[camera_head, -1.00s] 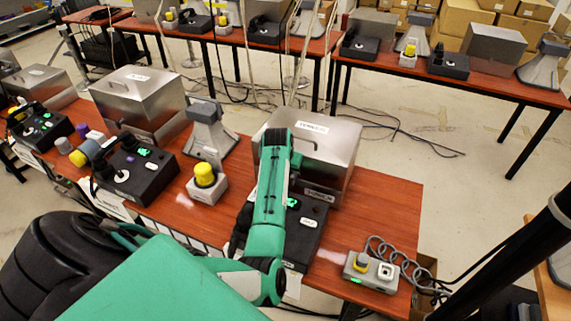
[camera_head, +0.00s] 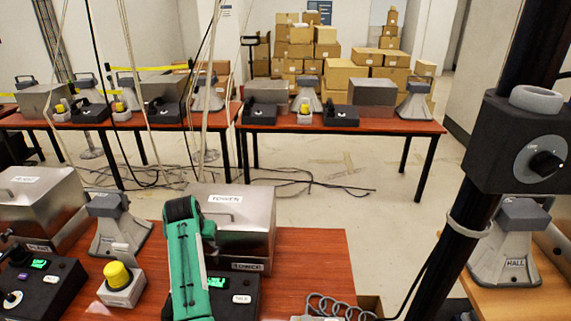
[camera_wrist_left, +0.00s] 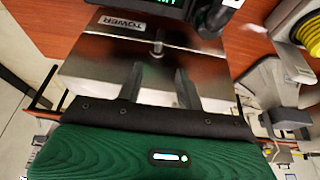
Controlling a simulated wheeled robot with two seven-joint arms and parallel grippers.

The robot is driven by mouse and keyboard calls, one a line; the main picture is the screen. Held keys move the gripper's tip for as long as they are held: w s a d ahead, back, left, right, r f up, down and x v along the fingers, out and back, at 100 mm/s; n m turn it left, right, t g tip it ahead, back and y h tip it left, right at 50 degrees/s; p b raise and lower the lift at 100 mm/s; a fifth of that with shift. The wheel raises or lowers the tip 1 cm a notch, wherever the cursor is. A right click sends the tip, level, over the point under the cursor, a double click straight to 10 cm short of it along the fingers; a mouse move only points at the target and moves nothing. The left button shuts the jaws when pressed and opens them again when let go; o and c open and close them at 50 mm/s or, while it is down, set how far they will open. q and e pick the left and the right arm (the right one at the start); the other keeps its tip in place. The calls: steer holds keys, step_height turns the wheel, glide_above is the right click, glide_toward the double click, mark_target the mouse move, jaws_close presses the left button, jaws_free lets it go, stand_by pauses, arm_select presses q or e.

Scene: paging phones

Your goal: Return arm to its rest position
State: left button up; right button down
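My left arm (camera_head: 188,262), green and black, rises from the bottom edge of the head view. It stands in front of the metal box labelled TOWER (camera_head: 245,222) and partly covers it and the black phone unit (camera_head: 236,292). My left gripper's fingers (camera_wrist_left: 160,70) show in the left wrist view as two dark prongs. They are apart, with nothing seen between them except the box's metal surface (camera_wrist_left: 95,68) behind. I cannot tell whether they touch the box. In the head view the fingers cannot be made out. My right gripper is not in view.
The red-brown near table (camera_head: 315,262) also carries a yellow-topped button box (camera_head: 118,290), a grey horn speaker (camera_head: 122,232) and another metal box (camera_head: 38,205). A dark post (camera_head: 470,215) stands at right. A far table (camera_head: 400,127) holds similar devices.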

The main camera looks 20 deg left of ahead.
arm_select(q)
steer(key=s+d+f+m, duration=0.2)
steer(key=s+d, duration=0.5)
steer(key=s, duration=0.5)
steer(key=s+d+f+m+h, duration=0.1)
steer(key=s+d+f, duration=0.1)
steer(key=s+d, duration=0.75)
steer(key=s+d+f+m, duration=0.2)
steer(key=s+d, duration=0.2)
steer(key=s, duration=1.1)
step_height(320, 180, down, 33)
steer(key=g+b, duration=0.2)
steer(key=s+a+f+g+b, duration=0.1)
steer(key=s+a+f, duration=0.2)
steer(key=s+f, duration=1.6)
step_height(320, 180, down, 2)
steer(key=shift+a+f+b, duration=0.1)
steer(key=shift+a+b, duration=0.1)
steer(key=shift+b, duration=0.2)
